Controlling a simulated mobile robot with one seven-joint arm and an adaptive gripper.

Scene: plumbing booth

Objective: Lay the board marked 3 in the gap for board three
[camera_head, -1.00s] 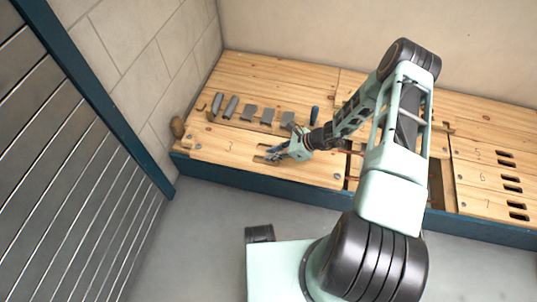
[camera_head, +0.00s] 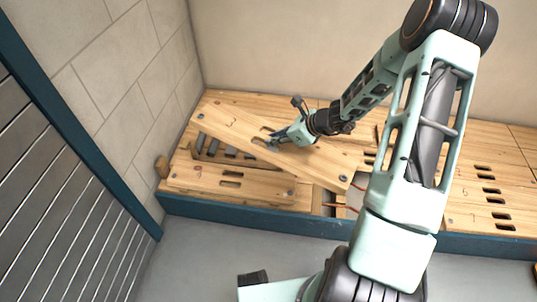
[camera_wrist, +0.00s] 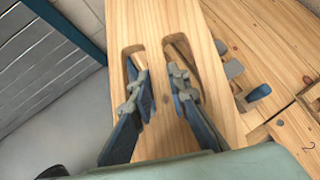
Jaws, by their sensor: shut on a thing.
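The board marked 3 (camera_head: 222,122) is a long pale wooden plank with two hand slots and a dark bolt head near each end. It is lifted above the bench and slants down to the right in the head view. My gripper (camera_head: 272,140) is shut on its middle. In the wrist view, my gripper's fingers (camera_wrist: 163,88) go into the two slots and clasp the wooden strip between them, on the same board (camera_wrist: 165,20). An open gap (camera_head: 337,200) in the bench front shows red pipes inside. The held board and my arm partly hide it.
A slotted board (camera_head: 245,188) lies at the bench's front left. A row of grey tools (camera_head: 212,148) is partly covered by the held board. Boards marked 5, 6 and 7 (camera_head: 470,205) lie at right. A block wall stands left; the floor (camera_head: 200,260) in front is clear.

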